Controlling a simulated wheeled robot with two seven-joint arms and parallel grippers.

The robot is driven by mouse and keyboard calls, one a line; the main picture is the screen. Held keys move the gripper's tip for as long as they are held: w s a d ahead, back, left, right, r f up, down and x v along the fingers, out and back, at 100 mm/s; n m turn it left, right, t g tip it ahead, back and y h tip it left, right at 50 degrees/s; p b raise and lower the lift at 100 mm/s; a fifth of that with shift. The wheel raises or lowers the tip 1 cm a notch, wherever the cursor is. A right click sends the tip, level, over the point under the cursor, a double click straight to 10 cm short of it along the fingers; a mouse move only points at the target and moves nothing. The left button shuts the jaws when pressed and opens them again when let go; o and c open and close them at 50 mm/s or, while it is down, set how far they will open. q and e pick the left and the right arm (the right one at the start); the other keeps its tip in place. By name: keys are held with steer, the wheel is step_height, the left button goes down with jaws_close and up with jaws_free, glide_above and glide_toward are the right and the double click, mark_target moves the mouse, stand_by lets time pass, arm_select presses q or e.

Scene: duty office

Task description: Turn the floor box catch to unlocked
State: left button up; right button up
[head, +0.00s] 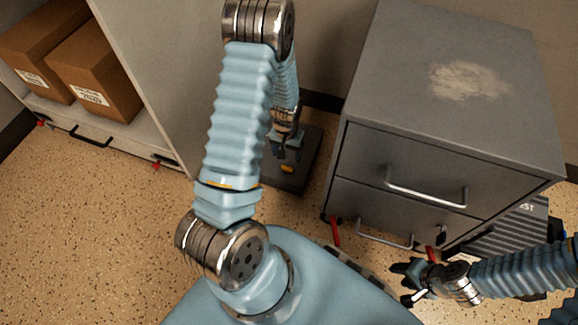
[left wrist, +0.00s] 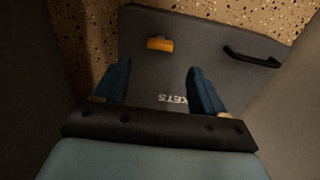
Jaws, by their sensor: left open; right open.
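The floor box (head: 295,180) is dark grey and sits on the floor in the gap left of the grey cabinet. Its orange catch (head: 287,169) shows just below my left gripper (head: 284,152). In the left wrist view the box top (left wrist: 185,75) carries the orange catch (left wrist: 160,44), a black handle (left wrist: 252,56) and partly hidden white lettering. The two blue fingers of my left gripper (left wrist: 160,84) are apart and empty, with the catch beyond their tips, between them and not touching. My right gripper (head: 408,283) is open and empty at the lower right, far from the box.
A grey two-drawer cabinet (head: 440,130) stands close on the right of the box. A pale shelf unit (head: 140,70) with cardboard boxes (head: 95,75) stands left. A red lever (head: 335,231) sticks out near the cabinet's foot. Speckled floor (head: 100,240) is clear at lower left.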

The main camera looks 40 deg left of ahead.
mark_target(287, 167)
arm_select(q)
step_height(287, 167, down, 8)
steer(key=shift+f+b, duration=0.25)
steer(key=shift+b, duration=0.6)
steer(key=c, duration=1.1)
